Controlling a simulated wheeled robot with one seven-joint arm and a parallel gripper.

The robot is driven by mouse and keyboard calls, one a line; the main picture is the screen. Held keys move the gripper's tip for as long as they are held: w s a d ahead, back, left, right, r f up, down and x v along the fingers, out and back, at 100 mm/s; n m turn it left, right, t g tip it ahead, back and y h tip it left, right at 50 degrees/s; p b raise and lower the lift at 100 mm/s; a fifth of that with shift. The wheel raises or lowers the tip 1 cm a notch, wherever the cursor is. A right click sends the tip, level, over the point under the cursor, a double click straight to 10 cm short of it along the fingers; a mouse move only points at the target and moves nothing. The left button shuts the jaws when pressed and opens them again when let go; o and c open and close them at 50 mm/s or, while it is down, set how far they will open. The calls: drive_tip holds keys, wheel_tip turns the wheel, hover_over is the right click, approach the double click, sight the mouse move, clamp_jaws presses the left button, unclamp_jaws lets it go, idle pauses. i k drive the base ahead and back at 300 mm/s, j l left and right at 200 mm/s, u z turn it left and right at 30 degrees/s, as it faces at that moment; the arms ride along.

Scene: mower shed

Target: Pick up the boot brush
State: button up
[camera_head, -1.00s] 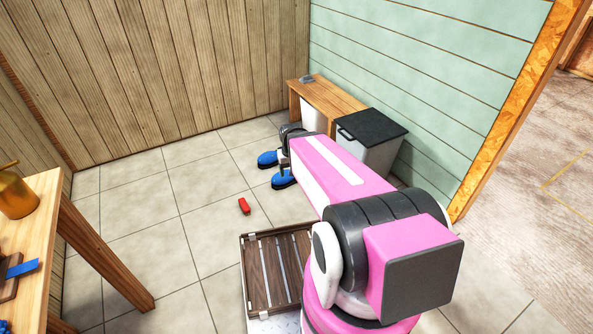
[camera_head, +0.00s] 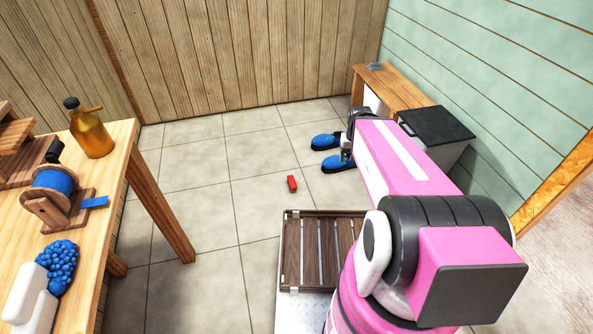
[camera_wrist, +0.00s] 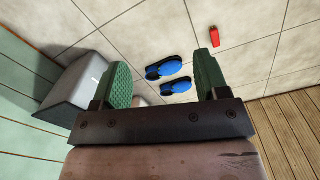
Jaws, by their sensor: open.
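No thing in view is clearly the boot brush. One possible match is a white piece (camera_head: 28,298) with a bumpy blue part (camera_head: 60,262) on the workbench at lower left, but I cannot tell. A small grey thing (camera_head: 376,66) on the far bench is too small to make out. My gripper (camera_wrist: 155,85) is open, its green fingers wide apart with nothing held. In the head view my gripper (camera_head: 347,154) is close in line with the blue shoes (camera_head: 338,165), far from the workbench. In the wrist view the shoes (camera_wrist: 170,80) show between the fingers.
A red thing (camera_head: 292,183) lies on the tiles. A slatted wooden rack (camera_head: 290,265) stands in front of me. The workbench (camera_head: 120,150) holds an amber bottle (camera_head: 92,138) and a blue reel (camera_head: 55,183). A black-lidded bin (camera_head: 437,125) stands by the bench (camera_head: 395,88).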

sight(293, 187)
drive_tip(key=i+l+u, duration=0.15)
drive_tip(key=u, duration=0.35)
drive_tip(key=l+u, duration=0.3)
drive_tip(key=u, duration=0.15)
drive_tip(key=i+l+u, duration=0.1)
drive_tip(key=l, duration=0.5)
drive_tip(key=i+l+u, duration=0.1)
drive_tip(key=l, duration=0.5)
drive_tip(key=i+l+u, duration=0.15)
drive_tip(key=l, duration=0.45)
drive_tip(key=k, duration=0.05)
